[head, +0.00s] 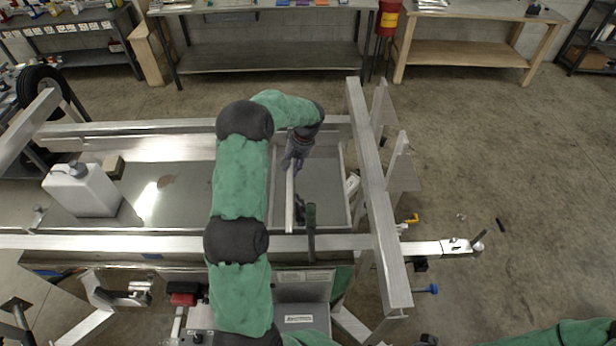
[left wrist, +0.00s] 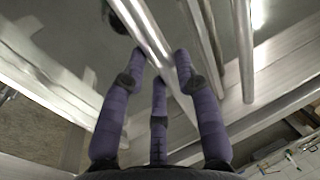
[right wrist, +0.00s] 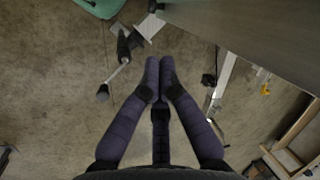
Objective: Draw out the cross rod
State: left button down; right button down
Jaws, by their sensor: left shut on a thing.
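The cross rod (head: 290,198) is a thin, light metal bar inside the trailer frame, running toward the near rail in the head view. My left gripper (head: 293,160) is shut on its far end. In the left wrist view, the rod (left wrist: 146,32) passes between the purple fingertips (left wrist: 160,60). The fingers hide part of it, and I cannot tell whether its near end touches anything. My right gripper (right wrist: 159,65) is shut and empty in the right wrist view, its fingertips together above the floor. In the head view only part of my right arm shows, at the bottom right.
The trailer frame's cross beam (head: 368,170) stands just right of the rod, and its near rail (head: 150,243) runs below. A dark green upright handle (head: 311,230) is close beside the rod's near end. A white jug (head: 83,190) stands at left. Floor at right is mostly clear.

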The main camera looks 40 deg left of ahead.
aim_at(291, 168)
pick_arm(q)
jog(key=shift+s+a, duration=0.3)
jog(key=shift+a, duration=0.05)
jog(key=shift+r, duration=0.15)
jog(key=shift+r+p, duration=1.85)
jog(key=shift+r, duration=2.55)
